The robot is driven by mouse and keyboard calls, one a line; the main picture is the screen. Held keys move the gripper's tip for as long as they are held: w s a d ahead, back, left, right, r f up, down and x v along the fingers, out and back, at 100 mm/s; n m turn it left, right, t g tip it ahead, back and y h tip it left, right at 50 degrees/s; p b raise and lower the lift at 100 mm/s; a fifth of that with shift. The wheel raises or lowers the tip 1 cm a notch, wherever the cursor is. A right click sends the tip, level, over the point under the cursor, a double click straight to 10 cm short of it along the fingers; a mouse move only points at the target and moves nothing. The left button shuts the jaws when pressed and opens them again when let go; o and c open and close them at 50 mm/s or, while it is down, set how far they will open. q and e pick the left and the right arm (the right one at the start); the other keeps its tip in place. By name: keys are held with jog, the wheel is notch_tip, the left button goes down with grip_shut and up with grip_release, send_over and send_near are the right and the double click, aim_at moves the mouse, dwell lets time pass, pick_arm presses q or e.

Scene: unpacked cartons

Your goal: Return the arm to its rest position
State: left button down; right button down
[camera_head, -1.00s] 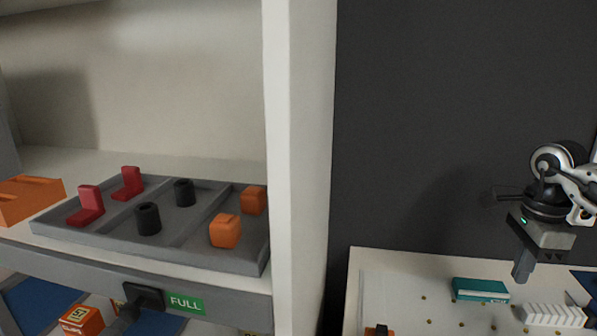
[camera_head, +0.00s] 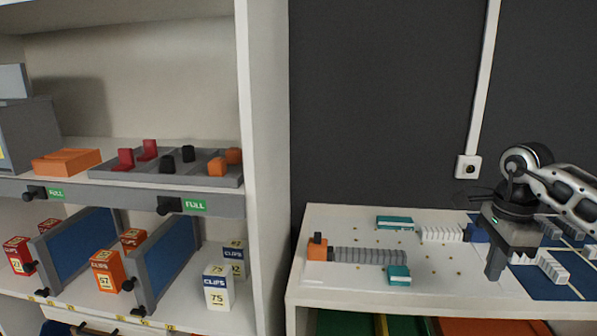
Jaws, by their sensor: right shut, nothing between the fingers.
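My right gripper (camera_head: 494,275) is at the right of the head view, pointing down, with its fingers together and nothing between them. It hangs in front of the white table (camera_head: 440,297), near its right part. My right arm (camera_head: 568,190) comes in from the right edge. My left gripper is not in the view.
The table bears teal boxes (camera_head: 395,222), a grey ribbed row (camera_head: 370,256), an orange block (camera_head: 317,248) and white ribbed pieces (camera_head: 442,234). The shelf upright (camera_head: 262,150) stands at left. Shelves hold a grey tray (camera_head: 165,178), blue dividers (camera_head: 85,245) and several clips boxes (camera_head: 218,287).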

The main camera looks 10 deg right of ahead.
jog(key=a+f+m+y, duration=0.1)
jog(key=a+f+y, duration=0.35)
jog(key=a, duration=0.75)
jog(key=a+f+y, duration=0.4)
jog(key=a+y, duration=0.1)
jog(key=a, duration=0.7)
jog(key=s+a+r+m+t+y, duration=0.2)
jog(key=a+m+t+y, duration=0.5)
jog(key=a+m, duration=0.5)
jog(key=s+d+f+m+t+h, duration=0.1)
jog(key=s+d+f+m+h, duration=0.1)
jog(key=s+f+m+h, duration=0.2)
jog(key=s+d+f+m+t+h, duration=0.1)
jog(key=s+d+f+m+h, duration=0.2)
jog(key=f+m, duration=0.7)
jog(key=s+d+f+m+t+h, duration=0.1)
jog(key=s+f+m+h, duration=0.5)
jog(key=m, duration=1.4)
jog(key=shift+d+f+m+h, duration=0.4)
jog(key=shift+d+f, duration=0.15)
jog(key=shift+d, duration=0.35)
jog(key=shift+s, duration=0.1)
